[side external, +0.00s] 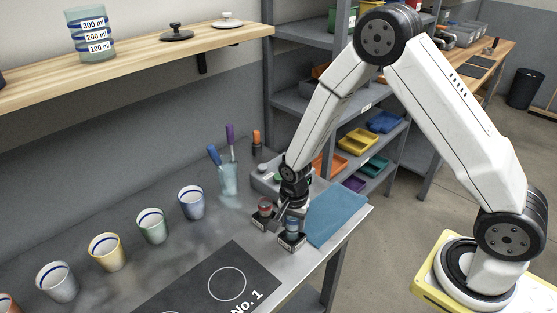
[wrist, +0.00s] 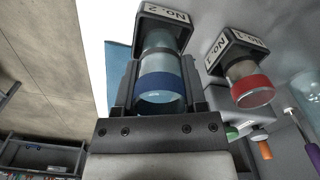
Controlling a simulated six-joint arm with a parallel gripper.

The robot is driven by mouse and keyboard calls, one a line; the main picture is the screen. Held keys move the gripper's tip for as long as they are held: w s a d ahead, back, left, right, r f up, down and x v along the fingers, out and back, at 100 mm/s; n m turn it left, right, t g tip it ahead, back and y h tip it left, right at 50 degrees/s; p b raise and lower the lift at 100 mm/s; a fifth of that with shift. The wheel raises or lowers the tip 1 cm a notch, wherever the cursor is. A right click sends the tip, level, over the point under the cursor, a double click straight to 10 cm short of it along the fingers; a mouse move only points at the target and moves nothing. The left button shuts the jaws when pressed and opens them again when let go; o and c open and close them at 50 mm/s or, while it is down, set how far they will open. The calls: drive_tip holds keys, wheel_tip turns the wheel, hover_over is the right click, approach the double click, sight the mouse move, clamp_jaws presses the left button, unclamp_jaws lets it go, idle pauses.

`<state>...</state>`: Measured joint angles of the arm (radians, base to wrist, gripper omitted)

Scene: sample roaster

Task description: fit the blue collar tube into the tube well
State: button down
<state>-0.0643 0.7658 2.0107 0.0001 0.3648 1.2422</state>
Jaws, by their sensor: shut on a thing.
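The blue collar tube (wrist: 158,90) is clear with a wide blue band, and it sits between the fingers of my gripper (wrist: 161,75), which is shut on it. In the side external view, the tube (side external: 292,226) is upright below my gripper (side external: 287,214). Its far end meets a dark square holder labelled No. 2 (wrist: 174,17), which also shows at the bench's front (side external: 291,241). I cannot tell how deep the tube sits in it. No separate tube well can be made out. The fingers hide part of the tube's sides.
A red-collared tube (wrist: 252,91) stands in the No. 1 holder (wrist: 235,50), close beside my gripper. A grey device (side external: 264,179) with a green button is behind. A blue mat (side external: 335,215) lies to the right. Several cups and a black No. 1 mat (side external: 190,290) lie left.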

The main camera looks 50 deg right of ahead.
drive_tip(key=shift+r, duration=0.4)
drive_tip(key=s+r, duration=0.9)
drive_tip(key=s, duration=0.4)
drive_tip(key=shift+s+d+r, duration=0.35)
drive_tip(key=shift+s, duration=0.05)
idle(0.3)
drive_tip(key=shift+s, duration=0.1)
idle(0.3)
idle(0.6)
drive_tip(key=w+d+r+n, duration=0.1)
drive_tip(key=w+r+n, duration=0.1)
drive_tip(key=w+n, duration=1.1)
drive_tip(key=shift+w+d+n, duration=0.3)
drive_tip(key=shift+w+d, duration=0.1)
drive_tip(key=shift+w, duration=0.25)
drive_tip(key=shift+s, duration=0.1)
